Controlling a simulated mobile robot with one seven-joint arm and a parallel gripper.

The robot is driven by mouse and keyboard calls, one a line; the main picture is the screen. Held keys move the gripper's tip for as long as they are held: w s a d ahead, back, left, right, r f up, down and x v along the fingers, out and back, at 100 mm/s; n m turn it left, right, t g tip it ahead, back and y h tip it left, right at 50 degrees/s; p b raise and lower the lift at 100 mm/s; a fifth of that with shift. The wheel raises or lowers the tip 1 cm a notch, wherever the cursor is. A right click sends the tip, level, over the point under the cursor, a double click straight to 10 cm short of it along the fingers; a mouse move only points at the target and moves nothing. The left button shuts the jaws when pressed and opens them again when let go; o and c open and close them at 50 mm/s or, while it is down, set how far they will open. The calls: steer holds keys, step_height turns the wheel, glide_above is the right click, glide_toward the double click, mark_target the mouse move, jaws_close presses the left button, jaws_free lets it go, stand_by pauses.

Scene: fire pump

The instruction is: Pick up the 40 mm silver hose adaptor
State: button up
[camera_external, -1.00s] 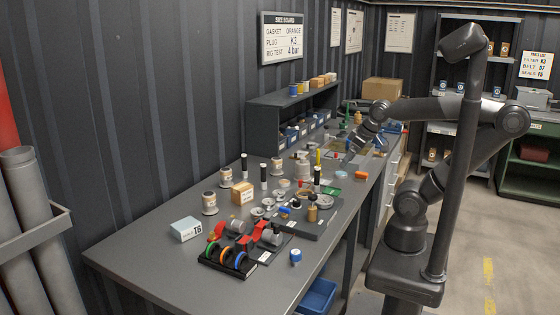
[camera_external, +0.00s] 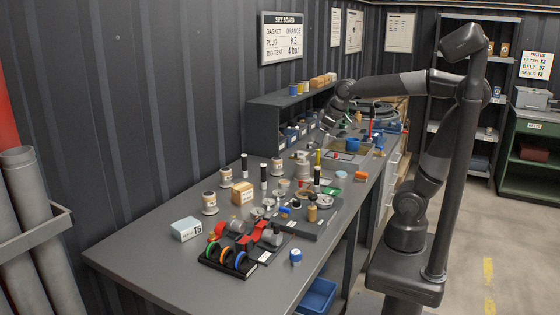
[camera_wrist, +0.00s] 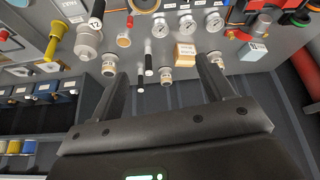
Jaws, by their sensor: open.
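Several silver fittings show, but I cannot tell which is the 40 mm hose adaptor. Another silver fitting (camera_wrist: 262,25) lies beside red parts at the upper right; in the external view a silver fitting (camera_external: 272,238) lies by the red parts at the bench's near end. My gripper (camera_external: 327,126) is above the far part of the bench near the shelf. In the wrist view my gripper (camera_wrist: 160,65) has its two fingers wide apart, with nothing held between them.
A shelf unit (camera_external: 262,120) stands against the wall near my gripper. The bench's near left end is clear.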

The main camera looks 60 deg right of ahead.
steer(key=w+r+n, duration=0.1)
steer(key=w+n, duration=0.1)
steer(key=w, duration=1.1)
steer(key=n+g+y, duration=0.2)
steer(key=n, duration=0.2)
glide_toward(226, 169)
step_height(226, 169, down, 2)
steer(key=shift+t+y, duration=0.3)
steer(key=x, duration=1)
steer(key=shift+a+f, duration=0.15)
steer(key=shift+f, duration=0.15)
steer(key=shift+c, duration=0.4)
steer(key=shift+r, duration=0.1)
steer(key=c, duration=1.2)
